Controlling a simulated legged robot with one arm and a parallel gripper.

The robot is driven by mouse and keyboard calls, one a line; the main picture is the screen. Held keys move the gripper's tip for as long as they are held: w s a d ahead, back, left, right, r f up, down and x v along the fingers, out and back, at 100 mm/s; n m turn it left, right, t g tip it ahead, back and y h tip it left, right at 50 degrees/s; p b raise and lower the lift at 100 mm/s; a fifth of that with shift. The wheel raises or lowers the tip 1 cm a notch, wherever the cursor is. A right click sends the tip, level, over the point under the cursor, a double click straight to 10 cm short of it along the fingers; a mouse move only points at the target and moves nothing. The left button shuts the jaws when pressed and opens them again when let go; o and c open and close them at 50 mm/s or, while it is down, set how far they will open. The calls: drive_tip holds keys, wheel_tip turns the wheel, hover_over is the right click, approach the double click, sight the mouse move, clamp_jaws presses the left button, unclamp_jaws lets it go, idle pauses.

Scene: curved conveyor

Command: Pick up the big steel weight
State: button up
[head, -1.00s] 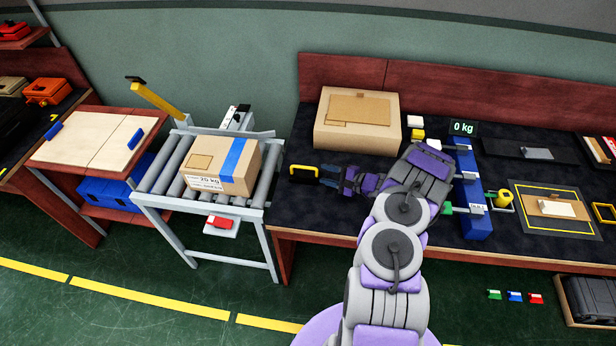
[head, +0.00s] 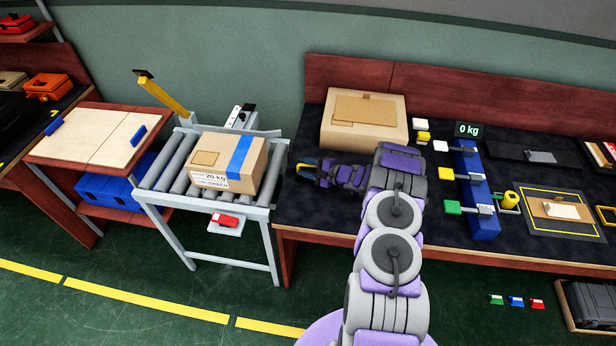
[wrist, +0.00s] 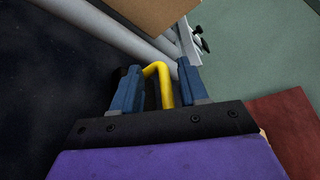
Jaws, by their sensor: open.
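The steel weight shows as a yellow handle (wrist: 164,82) in the wrist view, with a dark part beside it on the left. In the head view the weight (head: 305,165) lies at the left end of the dark bench top, mostly hidden by my gripper. My gripper (wrist: 156,78) is open, with one blue finger on each side of the yellow handle. The handle stands between the fingers, closer to the right one. In the head view my gripper (head: 308,171) reaches left, low over the bench.
A roller conveyor (head: 170,168) with a 20 kg carton (head: 213,160) stands left of the bench. A large cardboard box (head: 363,120) stands behind my gripper. A blue rail (head: 484,225) with coloured tabs and a 0 kg display (head: 468,129) are to the right.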

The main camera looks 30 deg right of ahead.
drive_tip(key=shift+d+f, duration=0.15)
drive_tip(key=shift+d, duration=0.4)
drive_tip(key=shift+d+f, duration=0.1)
drive_tip(key=shift+d, duration=0.65)
drive_tip(key=c, duration=0.3)
drive_tip(key=shift+d, duration=0.1)
drive_tip(key=shift+c, duration=0.8)
drive_tip(key=shift+a, duration=0.25)
drive_tip(key=shift+c, duration=0.9)
drive_tip(key=shift+a, duration=0.3)
drive_tip(key=shift+c, duration=0.7)
drive_tip(key=shift+a, duration=0.5)
clamp_jaws()
drive_tip(key=shift+s+d, duration=0.1)
drive_tip(key=shift+d, duration=0.55)
drive_tip(key=shift+a, duration=0.25)
